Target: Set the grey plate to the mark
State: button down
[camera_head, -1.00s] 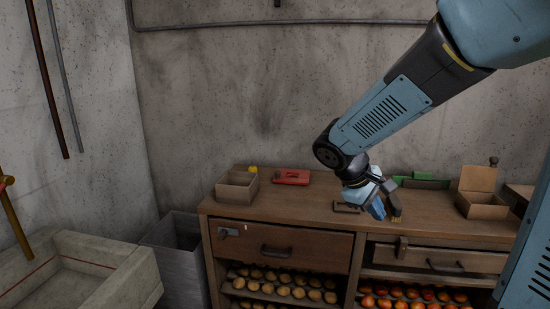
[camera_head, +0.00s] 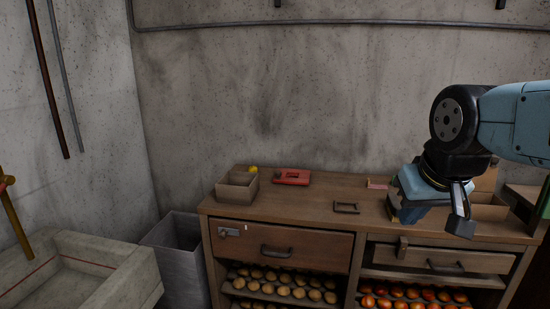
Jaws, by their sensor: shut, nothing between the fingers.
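A small grey plate (camera_head: 229,232) sits on the front of the left drawer (camera_head: 300,250), near its upper left corner. A short pale mark (camera_head: 245,227) shows on the drawer front just right of the plate, apart from it. The plate's fine detail is too small to tell. My gripper (camera_head: 459,226) is at the right, over the right part of the bench and well away from the plate. It is shut and empty, with its fingers pointing down.
On the wooden bench (camera_head: 310,205) stand an open box (camera_head: 237,188), a red object (camera_head: 291,177) and a small dark frame (camera_head: 346,208). My arm hides part of the bench's right side. A grey bin (camera_head: 180,255) and a basin (camera_head: 90,270) stand left.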

aim_at(222, 232)
jog(key=z, duration=0.05)
jog(key=k, duration=0.6)
jog(key=u, duration=0.4)
jog(key=i, duration=0.6)
jog(key=u, duration=0.65)
jog(key=i, duration=0.55)
jog(key=z, duration=0.15)
